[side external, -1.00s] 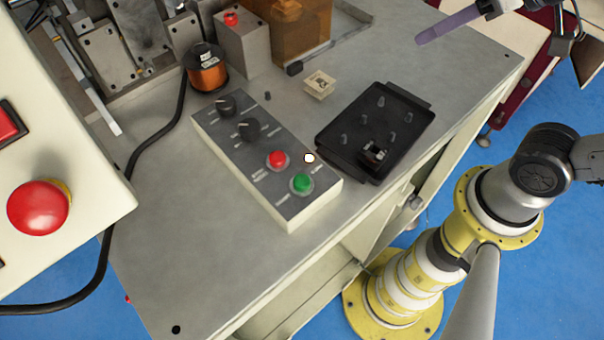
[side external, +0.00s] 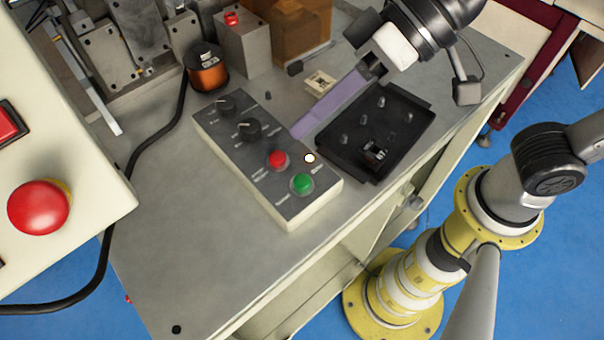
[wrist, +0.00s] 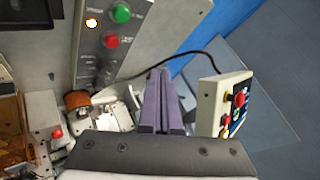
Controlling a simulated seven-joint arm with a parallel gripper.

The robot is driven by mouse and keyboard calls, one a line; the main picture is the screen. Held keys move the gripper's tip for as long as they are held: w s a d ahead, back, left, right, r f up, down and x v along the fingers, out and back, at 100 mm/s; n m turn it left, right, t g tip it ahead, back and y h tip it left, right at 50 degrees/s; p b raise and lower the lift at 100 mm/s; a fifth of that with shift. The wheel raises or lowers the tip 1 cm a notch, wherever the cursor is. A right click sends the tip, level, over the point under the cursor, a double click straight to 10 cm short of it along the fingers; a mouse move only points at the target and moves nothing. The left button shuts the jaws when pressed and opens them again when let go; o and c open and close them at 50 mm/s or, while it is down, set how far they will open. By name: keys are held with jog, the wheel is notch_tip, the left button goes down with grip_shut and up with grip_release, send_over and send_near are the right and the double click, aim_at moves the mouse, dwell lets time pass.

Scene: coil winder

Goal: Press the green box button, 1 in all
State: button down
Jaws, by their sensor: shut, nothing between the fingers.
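The green button (side external: 302,184) sits at the near end of a grey-topped control box (side external: 225,150) on the bench, below a red button (side external: 277,159) and beside a small lit white lamp (side external: 309,158). In the wrist view the green button (wrist: 121,12) is at the top, with the red button (wrist: 112,41) below it. My gripper (side external: 298,130), with long purple fingers, is shut and empty. In the side view its tip appears just up and left of the lamp, near the box's right edge; its height above the box is hard to tell. The wrist view shows the fingers (wrist: 158,75) together.
A black tray with pegs (side external: 335,150) lies right of the box. A copper coil (side external: 208,72), a small light block (side external: 320,82) and a grey block with a red button (side external: 240,45) stand behind. A separate panel has a big red knob (side external: 38,207). The front bench is clear.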

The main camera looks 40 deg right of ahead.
jog(key=shift+f, duration=0.15)
send_over(311, 183)
jog(key=shift+f, duration=4.3)
jog(key=shift+f, duration=0.1)
jog(key=shift+f, duration=0.3)
